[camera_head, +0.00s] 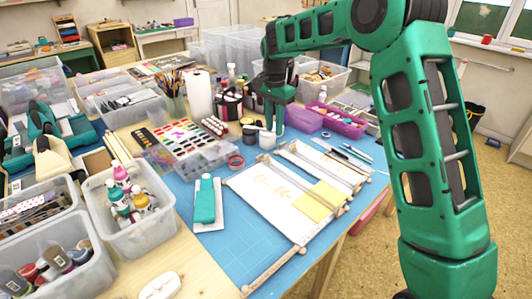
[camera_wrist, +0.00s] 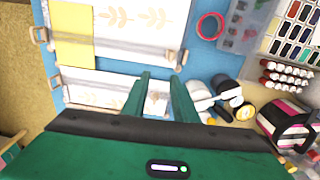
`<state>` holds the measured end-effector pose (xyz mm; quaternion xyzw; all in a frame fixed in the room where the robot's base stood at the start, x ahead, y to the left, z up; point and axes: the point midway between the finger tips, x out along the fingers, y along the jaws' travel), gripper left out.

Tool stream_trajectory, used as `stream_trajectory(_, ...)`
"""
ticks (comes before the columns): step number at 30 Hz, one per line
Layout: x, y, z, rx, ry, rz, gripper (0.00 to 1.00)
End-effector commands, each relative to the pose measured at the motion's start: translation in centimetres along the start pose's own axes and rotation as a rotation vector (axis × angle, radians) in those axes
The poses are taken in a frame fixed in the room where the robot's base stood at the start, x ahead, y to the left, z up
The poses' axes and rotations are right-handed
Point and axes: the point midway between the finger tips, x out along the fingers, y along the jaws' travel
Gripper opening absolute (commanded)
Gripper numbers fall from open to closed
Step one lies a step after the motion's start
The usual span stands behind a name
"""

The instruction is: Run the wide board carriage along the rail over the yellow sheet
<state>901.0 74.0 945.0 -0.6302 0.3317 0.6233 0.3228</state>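The wide board (camera_head: 255,205) lies on the blue mat, white with pale leaf prints; in the wrist view it (camera_wrist: 140,18) is at the top. A yellow sheet (camera_head: 320,199) lies across its right part, at the upper left in the wrist view (camera_wrist: 75,38). A pale rail (camera_wrist: 120,50) runs along the board's edge, with small wooden fittings (camera_wrist: 178,60) at its ends. I cannot clearly tell the carriage from these fittings. A narrower board (camera_wrist: 100,88) lies alongside. My gripper (camera_head: 272,128) is above the mat's far side; its fingers (camera_wrist: 161,88) are apart, with nothing held visible.
White and dark jars (camera_head: 267,140) stand close by my gripper. A purple tray (camera_head: 338,122) is behind. The front of the blue mat (camera_head: 225,247) is clear.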

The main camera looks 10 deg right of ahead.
Motion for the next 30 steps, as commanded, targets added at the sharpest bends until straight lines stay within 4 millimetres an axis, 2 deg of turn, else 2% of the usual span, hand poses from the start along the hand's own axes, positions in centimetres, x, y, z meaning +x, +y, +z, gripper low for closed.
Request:
stream_trajectory(1,0.6,-1.1,0.5,0.008,-0.006,-0.002,0.26)
stream_trajectory(3,1.0,-2.0,0.9,0.019,-0.011,-0.005,0.26)
stream_trajectory(6,1.5,-2.5,1.2,0.028,-0.015,-0.006,0.26)
stream_trajectory(11,2.8,-2.6,1.3,0.027,-0.016,-0.005,0.26)
stream_trajectory(24,10.1,-2.5,1.4,0.026,-0.016,-0.005,0.26)
stream_trajectory(30,11.8,-2.6,1.4,0.026,-0.016,-0.006,0.26)
